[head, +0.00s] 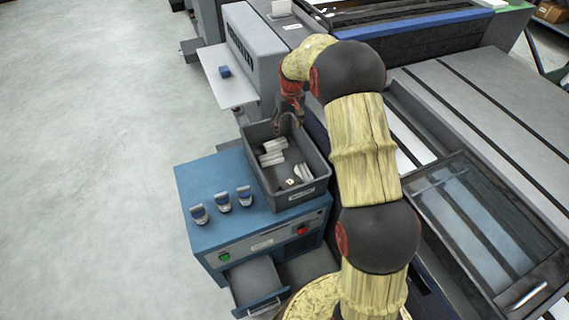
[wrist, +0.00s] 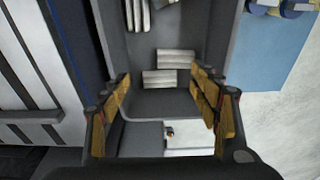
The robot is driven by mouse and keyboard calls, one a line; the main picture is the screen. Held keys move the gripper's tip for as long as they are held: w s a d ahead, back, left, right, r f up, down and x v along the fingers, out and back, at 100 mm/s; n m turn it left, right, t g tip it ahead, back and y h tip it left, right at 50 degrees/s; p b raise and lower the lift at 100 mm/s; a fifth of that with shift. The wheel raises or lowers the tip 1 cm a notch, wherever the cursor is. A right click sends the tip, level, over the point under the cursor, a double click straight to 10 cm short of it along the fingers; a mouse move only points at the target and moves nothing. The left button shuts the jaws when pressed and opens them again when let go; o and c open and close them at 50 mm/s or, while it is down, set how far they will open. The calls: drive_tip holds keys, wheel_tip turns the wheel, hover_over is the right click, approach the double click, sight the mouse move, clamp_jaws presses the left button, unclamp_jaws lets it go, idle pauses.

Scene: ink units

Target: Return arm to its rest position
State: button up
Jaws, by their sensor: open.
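My gripper (head: 288,122) is above the far end of a dark grey bin (head: 318,187) in the head view, with my arm stretched out from the bottom. In the wrist view, my gripper (wrist: 163,103) has its two yellow-padded fingers spread wide, one at each side. Nothing is held between them; the bin's end wall and floor show behind. Several pale ribbed blocks (head: 271,158) lie in the bin and also show in the wrist view (wrist: 167,78). My arm hides part of the machine behind it.
The bin stands on a blue cabinet (head: 190,180) with three small blue-and-grey units (head: 222,200) on top. Its front has a green and a red button and an open drawer (head: 258,285). A grey machine (head: 255,50) stands behind the bin. Open floor (head: 90,160) lies left.

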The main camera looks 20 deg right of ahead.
drive_tip(key=shift+r, duration=0.7)
drive_tip(key=s+f+m+g, duration=0.1)
drive_tip(key=s+f, duration=0.2)
drive_tip(key=s, duration=0.2)
drive_tip(key=s+a+r+t, duration=0.1)
drive_tip(key=s+a+r, duration=0.3)
drive_tip(key=s+r, duration=0.4)
drive_tip(key=s+a+r+t, duration=0.2)
drive_tip(key=s+a+r, duration=0.3)
drive_tip(key=s+r, duration=0.4)
drive_tip(key=s+a+r+n+t, duration=0.1)
drive_tip(key=s+a+r, duration=0.4)
drive_tip(key=s, duration=1.3)
drive_tip(key=shift+s+a+r+t, duration=0.15)
drive_tip(key=shift+r+t, duration=0.45)
drive_tip(key=shift+r, duration=1.3)
